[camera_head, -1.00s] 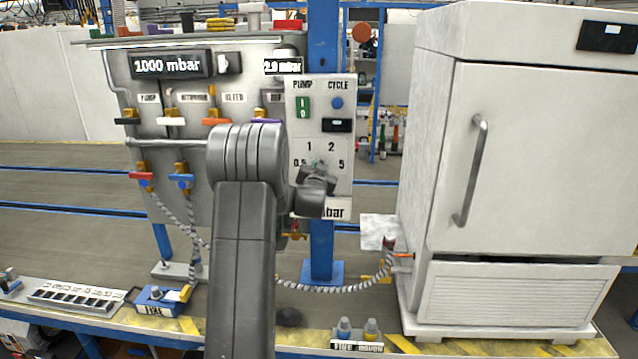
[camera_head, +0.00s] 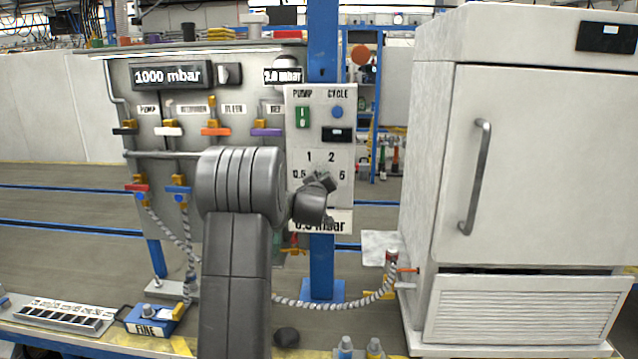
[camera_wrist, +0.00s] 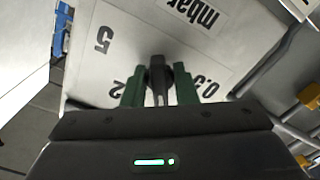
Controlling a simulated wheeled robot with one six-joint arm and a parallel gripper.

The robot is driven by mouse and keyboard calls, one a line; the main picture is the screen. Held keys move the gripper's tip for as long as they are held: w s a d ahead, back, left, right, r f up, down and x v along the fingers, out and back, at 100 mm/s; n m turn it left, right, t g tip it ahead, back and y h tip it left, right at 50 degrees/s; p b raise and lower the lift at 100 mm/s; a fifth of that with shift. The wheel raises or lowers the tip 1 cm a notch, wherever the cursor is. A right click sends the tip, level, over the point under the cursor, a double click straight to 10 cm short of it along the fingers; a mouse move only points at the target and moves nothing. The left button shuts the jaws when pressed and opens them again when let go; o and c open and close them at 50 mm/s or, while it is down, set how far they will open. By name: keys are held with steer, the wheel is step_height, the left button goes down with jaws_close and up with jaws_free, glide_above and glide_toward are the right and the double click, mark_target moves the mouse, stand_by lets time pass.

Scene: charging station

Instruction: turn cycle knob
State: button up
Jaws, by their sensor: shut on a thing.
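The white control panel (camera_head: 345,215) stands on a blue post, with PUMP and CYCLE labels at the top. Its cycle knob (camera_wrist: 158,72) is dark, set within a dial marked 1, 2, 5 and 0.5. My gripper (camera_head: 321,183) is at this dial in the head view, and its body hides most of the knob. In the wrist view my gripper (camera_wrist: 159,88) has its two green fingers on either side of the knob, shut on it. The blue button (camera_head: 337,112) under CYCLE and the green pump switch (camera_head: 303,117) are above, clear of my gripper.
A white oven-like cabinet (camera_head: 540,170) stands at right. A grey panel (camera_head: 225,185) with several coloured valve handles is behind my arm. A ribbed hose (camera_head: 335,302) runs low to the cabinet. A blue FINE box (camera_head: 152,321) sits at lower left.

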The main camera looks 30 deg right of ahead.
steer(key=n, duration=0.5)
steer(key=shift+r+n, duration=0.1)
steer(key=shift+n, duration=0.2)
steer(key=n+p, duration=0.1)
steer(key=n, duration=0.4)
steer(key=shift+n, duration=0.3)
steer(key=o, duration=0.7)
steer(key=b+v, duration=0.2)
steer(key=v, duration=1.1)
steer(key=shift+s+a, duration=0.25)
